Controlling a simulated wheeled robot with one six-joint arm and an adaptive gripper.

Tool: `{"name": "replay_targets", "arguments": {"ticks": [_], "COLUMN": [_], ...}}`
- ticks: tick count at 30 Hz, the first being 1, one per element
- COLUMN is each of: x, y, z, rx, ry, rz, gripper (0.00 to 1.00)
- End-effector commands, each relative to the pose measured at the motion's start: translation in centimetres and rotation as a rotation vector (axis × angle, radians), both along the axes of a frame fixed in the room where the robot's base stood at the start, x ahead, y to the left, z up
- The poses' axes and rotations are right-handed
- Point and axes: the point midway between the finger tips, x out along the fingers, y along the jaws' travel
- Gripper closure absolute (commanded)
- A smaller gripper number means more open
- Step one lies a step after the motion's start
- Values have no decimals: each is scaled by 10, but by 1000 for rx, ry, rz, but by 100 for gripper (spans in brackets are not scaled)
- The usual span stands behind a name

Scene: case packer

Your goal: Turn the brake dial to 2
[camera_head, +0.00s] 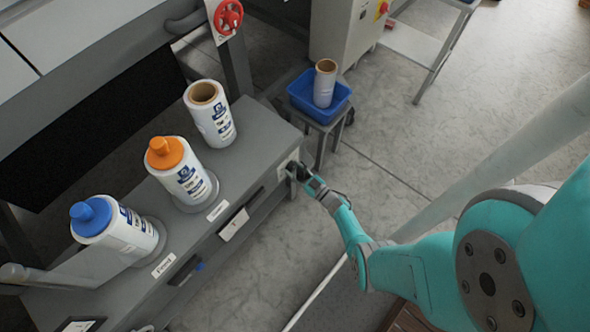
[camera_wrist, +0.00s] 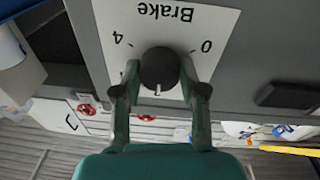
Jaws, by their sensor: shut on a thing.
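The brake dial (camera_wrist: 159,67) is a round dark knob on a white plate (camera_wrist: 165,25) labelled "Brake". In the wrist view the plate is upside down, with 4 at the left and 0 at the right. The knob's white mark points to the bottom of the picture, away from the word Brake. Any other numbers are hidden or not readable. My gripper (camera_wrist: 160,84) is shut on the dial, one finger at each side. In the head view my gripper (camera_head: 297,174) is at the end face of the grey bench; the dial there is mostly hidden.
The grey bench (camera_head: 262,143) carries white-wrapped rolls with orange (camera_head: 164,152) and blue (camera_head: 91,216) caps and an open core (camera_head: 209,115). A blue bin (camera_head: 301,92) on a small stand is beyond my gripper. Open floor (camera_head: 440,130) lies to the right.

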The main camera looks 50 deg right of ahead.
Motion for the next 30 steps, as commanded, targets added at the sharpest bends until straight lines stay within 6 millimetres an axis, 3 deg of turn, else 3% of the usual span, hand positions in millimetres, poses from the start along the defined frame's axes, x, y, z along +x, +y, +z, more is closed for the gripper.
{"name": "replay_targets", "arguments": {"ticks": [19, 20, 22, 23, 30], "x": [-2, -2, -2, -1, -1], "y": [1, 1, 1, 1, 0], "z": [-2, -2, -2, -2, -1], "rx": [57, 57, 57, 57, 54], "ry": [8, 8, 8, 8, 4], "rz": [-3, -3, -3, -3, -1], "gripper": [93, 56, 38, 33, 33]}}
